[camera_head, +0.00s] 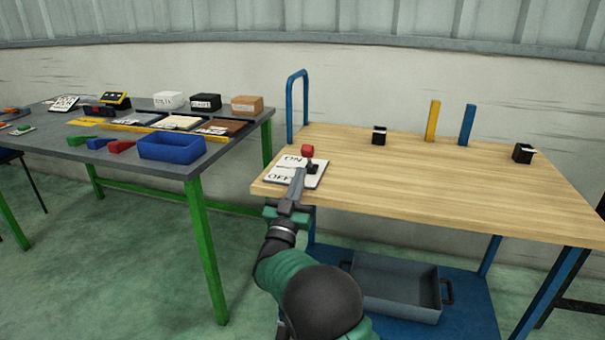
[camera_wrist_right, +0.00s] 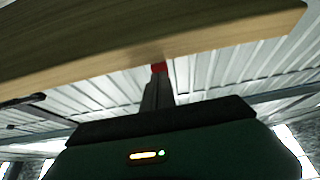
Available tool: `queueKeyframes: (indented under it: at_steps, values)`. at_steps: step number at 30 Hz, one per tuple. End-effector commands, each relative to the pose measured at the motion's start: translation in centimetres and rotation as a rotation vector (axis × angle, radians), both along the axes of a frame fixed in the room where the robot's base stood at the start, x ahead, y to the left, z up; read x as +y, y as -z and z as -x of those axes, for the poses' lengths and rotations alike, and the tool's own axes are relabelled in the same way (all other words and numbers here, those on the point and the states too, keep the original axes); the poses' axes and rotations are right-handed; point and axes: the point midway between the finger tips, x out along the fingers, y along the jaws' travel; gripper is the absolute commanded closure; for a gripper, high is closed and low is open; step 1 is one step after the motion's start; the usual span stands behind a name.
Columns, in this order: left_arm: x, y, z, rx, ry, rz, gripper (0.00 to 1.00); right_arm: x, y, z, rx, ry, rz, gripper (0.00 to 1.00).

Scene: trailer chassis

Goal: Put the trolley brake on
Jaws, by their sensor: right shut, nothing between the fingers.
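The trolley (camera_head: 450,190) has a wooden top and a blue frame. At its near left corner sits a white plate (camera_head: 285,170) marked ON at the back and OFF at the front. The brake lever's red knob (camera_head: 307,150) stands by the ON side, above a small black base (camera_head: 313,168). My right gripper (camera_head: 299,175) is shut and empty, with its fingers over the plate, just in front of the knob. In the right wrist view the red knob (camera_wrist_right: 159,67) shows just beyond the shut fingertips (camera_wrist_right: 157,80); whether they touch it I cannot tell. My left gripper is out of view.
A blue handle (camera_head: 291,100) rises at the trolley's left end. Black blocks (camera_head: 379,135) and yellow and blue posts (camera_head: 433,120) stand on the top. A grey tray (camera_head: 395,290) lies on the lower shelf. A green-legged table (camera_head: 60,135) with boxes and tools stands left.

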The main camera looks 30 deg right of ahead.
Motion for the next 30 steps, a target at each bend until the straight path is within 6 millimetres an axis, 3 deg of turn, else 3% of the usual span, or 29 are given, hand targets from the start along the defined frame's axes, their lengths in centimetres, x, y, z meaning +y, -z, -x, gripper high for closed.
queueKeyframes:
  at_steps: [1, 7, 19, 23, 30]
  values:
    - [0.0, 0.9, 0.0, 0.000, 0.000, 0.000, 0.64, -0.7, -0.1, -0.5, -0.004, 0.002, 0.000, 1.00]
    - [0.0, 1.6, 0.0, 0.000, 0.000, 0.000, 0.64, -2.1, -1.4, -1.8, -0.001, 0.000, 0.001, 1.00]
    - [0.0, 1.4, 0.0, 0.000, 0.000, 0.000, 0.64, -2.3, -1.8, -2.0, 0.001, -0.001, 0.000, 1.00]
    - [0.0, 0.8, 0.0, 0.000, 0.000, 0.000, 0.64, -2.3, -2.2, -2.0, 0.009, -0.001, -0.010, 1.00]
    - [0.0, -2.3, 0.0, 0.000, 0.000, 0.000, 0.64, -2.6, -3.2, -2.2, 0.057, -0.001, -0.066, 1.00]
